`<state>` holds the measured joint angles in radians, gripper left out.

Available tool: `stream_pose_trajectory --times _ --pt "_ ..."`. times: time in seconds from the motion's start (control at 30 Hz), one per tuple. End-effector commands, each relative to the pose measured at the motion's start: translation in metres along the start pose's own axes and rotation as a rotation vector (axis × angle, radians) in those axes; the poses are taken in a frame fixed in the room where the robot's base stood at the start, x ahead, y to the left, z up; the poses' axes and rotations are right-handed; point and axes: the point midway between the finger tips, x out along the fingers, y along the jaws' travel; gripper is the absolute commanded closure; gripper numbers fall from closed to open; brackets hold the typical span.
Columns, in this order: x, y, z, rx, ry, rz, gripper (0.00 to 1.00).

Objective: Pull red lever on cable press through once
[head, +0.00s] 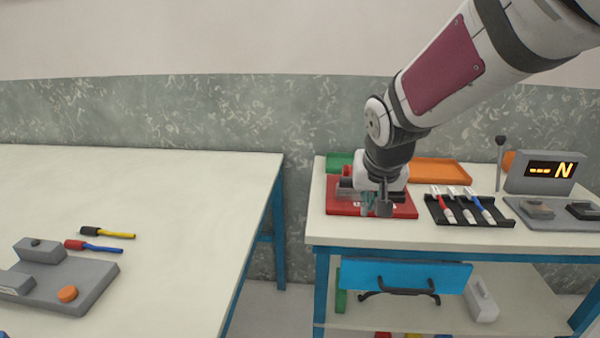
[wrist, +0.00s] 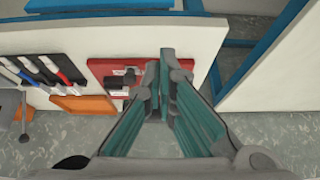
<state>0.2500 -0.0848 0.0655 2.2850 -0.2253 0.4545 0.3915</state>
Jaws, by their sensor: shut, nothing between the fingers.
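The cable press has a red base plate (head: 336,209) and stands on the right-hand table. In the wrist view the red plate (wrist: 100,69) carries a small dark and grey block (wrist: 122,80). A small red part (head: 347,171) shows behind my wrist in the head view; I cannot tell whether it is the lever, and no lever stands out clearly in the wrist view. My gripper (head: 375,208) points down over the press, its fingers hiding part of it. In the wrist view my gripper (wrist: 166,62) is shut and empty, its tips over the plate's right side. Contact cannot be told.
Right of the press lie a black rack (head: 470,221) with several cables and a grey device with a display (head: 545,172). A thin dark-knobbed post (head: 499,160) stands near it. An orange tray (head: 440,171) lies behind. A gap separates the left table (head: 180,200).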

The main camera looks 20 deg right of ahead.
Motion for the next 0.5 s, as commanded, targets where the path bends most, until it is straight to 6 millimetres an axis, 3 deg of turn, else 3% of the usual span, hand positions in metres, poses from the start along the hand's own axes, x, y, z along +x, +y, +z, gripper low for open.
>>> stream_pose_trajectory --times 0.2,0.5 --pt "-0.042 0.0 0.02 0.0 0.005 -0.002 1.0" --pt "-0.07 0.0 0.036 -0.001 0.002 -0.001 1.0"
